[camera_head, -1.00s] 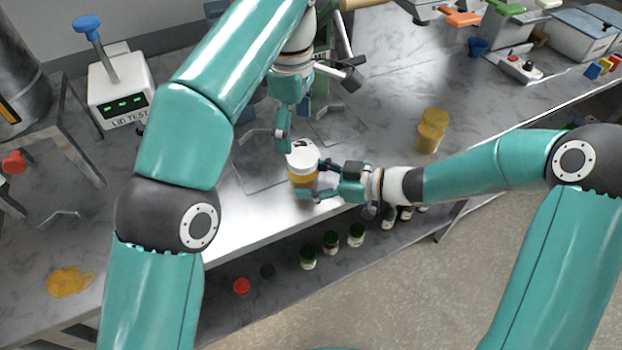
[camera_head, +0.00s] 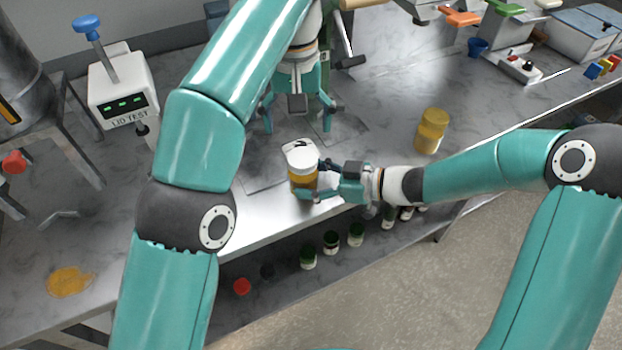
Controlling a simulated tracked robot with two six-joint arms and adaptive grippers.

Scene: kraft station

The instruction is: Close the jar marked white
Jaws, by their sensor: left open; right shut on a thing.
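A jar with amber contents and a white lid (camera_head: 299,155) stands near the front edge of the metal table; its amber body (camera_head: 302,177) shows below the lid. The lid lies on the jar's top; whether it is screwed tight I cannot tell. My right gripper (camera_head: 318,180) is shut on the jar's body from the right. My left gripper (camera_head: 299,115) is open and empty, its fingers spread above and behind the jar, apart from the lid.
A yellow-capped amber jar (camera_head: 431,131) stands to the right. A lid tester (camera_head: 122,92) stands at the back left. An amber spill (camera_head: 69,282) lies at the front left. Several small jars and a red lid (camera_head: 242,286) sit below the table's front edge.

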